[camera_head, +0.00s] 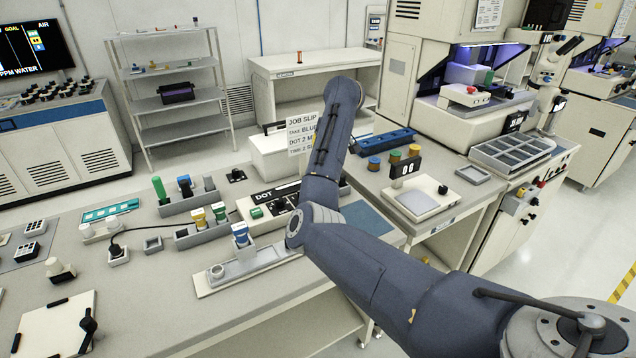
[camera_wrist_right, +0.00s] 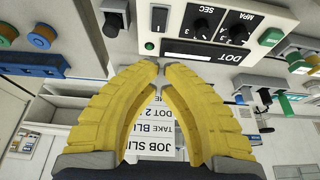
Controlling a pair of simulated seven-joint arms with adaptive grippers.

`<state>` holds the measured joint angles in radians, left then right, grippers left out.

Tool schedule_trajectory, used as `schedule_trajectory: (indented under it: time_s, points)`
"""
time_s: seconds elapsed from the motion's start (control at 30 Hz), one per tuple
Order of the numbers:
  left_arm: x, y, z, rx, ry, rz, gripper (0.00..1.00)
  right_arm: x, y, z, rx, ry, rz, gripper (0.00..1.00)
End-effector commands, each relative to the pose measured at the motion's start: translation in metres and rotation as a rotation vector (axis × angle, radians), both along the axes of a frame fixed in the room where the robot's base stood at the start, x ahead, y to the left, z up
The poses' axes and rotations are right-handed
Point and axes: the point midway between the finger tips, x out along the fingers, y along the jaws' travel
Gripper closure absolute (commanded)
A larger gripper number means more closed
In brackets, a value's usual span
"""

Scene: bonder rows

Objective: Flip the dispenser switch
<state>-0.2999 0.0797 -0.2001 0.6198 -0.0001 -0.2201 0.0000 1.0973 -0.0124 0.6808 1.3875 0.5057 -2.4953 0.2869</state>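The dispenser (camera_head: 259,212) is a pale box with a dark "DOT" display and black knobs, partly hidden behind my right arm in the head view. The head view hides this gripper. My left gripper is not in view.
A job slip (camera_head: 302,131) stands behind my arm. Grey holders with coloured syringes (camera_head: 219,212) and a long pale fixture (camera_head: 250,262) stand left of the arm. A blue tray (camera_head: 381,141) and a scale-like plate (camera_head: 420,201) are at the right.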

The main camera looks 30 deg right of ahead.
Motion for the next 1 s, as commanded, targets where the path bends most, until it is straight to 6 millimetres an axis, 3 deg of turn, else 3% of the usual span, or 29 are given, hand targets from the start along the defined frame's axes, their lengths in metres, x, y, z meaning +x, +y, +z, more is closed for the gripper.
schedule_trajectory:
  time_s: [0.17,0.7,1.0]
  points:
    - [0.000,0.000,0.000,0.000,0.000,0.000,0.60,0.004,-0.001,-0.013,-0.002,0.002,-0.001,1.00]
    - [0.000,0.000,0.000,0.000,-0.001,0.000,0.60,0.037,-0.002,-0.096,-0.001,0.005,0.000,1.00]
    - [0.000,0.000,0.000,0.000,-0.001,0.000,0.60,0.044,-0.002,-0.125,0.000,0.001,0.000,1.00]
